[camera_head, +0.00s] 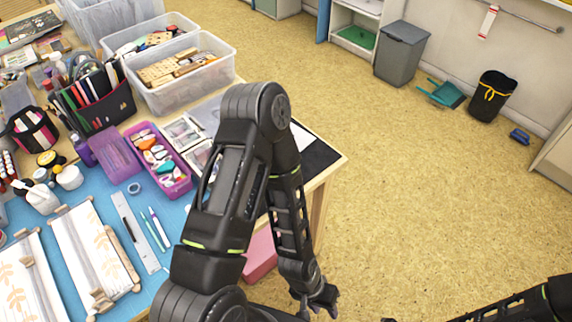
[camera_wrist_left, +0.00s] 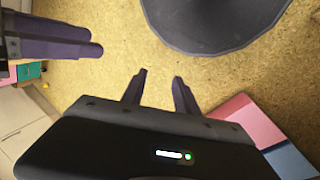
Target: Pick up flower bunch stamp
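I cannot make out a flower bunch stamp in either view. A purple tray (camera_head: 180,189) on the table holds several small coloured pieces, too small to identify. My left gripper (camera_head: 323,303) hangs low beside the table, over the floor, at the bottom of the head view. In the left wrist view its two fingers (camera_wrist_left: 158,88) are apart with only floor between them, so it is open and empty. My right arm enters the head view at bottom right. Dark fingers at the upper left of the left wrist view look like my right gripper (camera_wrist_left: 75,42); their opening is unclear.
The table bears clear plastic bins (camera_head: 205,82), a pen holder (camera_head: 97,98), a metal ruler (camera_head: 133,228) and printed cloth panels (camera_head: 85,255) on a blue mat. My left arm hides part of the table's right side. A pink box (camera_head: 261,254) is below the edge.

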